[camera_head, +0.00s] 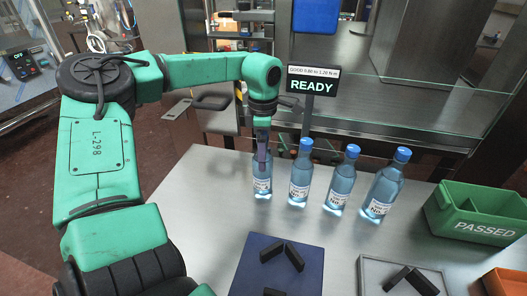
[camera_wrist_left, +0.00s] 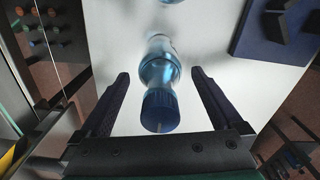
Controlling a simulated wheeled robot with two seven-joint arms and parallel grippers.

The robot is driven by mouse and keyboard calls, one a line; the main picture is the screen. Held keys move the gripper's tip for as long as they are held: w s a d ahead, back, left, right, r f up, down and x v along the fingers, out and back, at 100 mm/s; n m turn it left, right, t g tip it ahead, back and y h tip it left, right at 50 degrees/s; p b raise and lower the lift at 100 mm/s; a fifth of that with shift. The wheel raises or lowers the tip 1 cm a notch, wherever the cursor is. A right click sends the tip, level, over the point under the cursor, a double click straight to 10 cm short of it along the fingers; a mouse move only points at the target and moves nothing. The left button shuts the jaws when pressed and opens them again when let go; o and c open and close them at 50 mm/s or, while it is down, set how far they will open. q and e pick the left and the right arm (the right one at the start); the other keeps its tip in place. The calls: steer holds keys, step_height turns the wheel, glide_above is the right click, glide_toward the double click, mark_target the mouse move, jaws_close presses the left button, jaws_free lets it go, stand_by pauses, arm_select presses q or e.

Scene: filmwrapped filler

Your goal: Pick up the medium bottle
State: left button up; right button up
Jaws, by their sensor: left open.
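Several clear blue bottles with blue caps stand upright in a row on the table. The leftmost bottle (camera_head: 263,187) is partly hidden by my left gripper (camera_head: 262,155), which points down over it. Beside it stand a second bottle (camera_head: 300,183), a third bottle (camera_head: 341,182) and the rightmost bottle (camera_head: 383,190). I cannot tell for sure which one is the medium bottle. In the left wrist view, a blue-capped bottle (camera_wrist_left: 160,105) lies between the two fingers of my open left gripper (camera_wrist_left: 160,74), with a gap on each side. My right gripper is not in view.
A green bin (camera_head: 480,212) marked PASSED stands at the right. A blue fixture (camera_head: 240,278) with black blocks and a grey tray (camera_head: 375,280) are at the front. A READY display (camera_head: 313,82) stands behind the bottles. The table's left part (camera_head: 200,205) is clear.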

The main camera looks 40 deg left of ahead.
arm_select(q)
steer(key=shift+s+a+f, duration=0.1)
steer(key=shift+f, duration=0.3)
jaws_close()
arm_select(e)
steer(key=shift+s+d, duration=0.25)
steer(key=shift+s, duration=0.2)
arm_select(q)
steer(key=shift+r, duration=0.1)
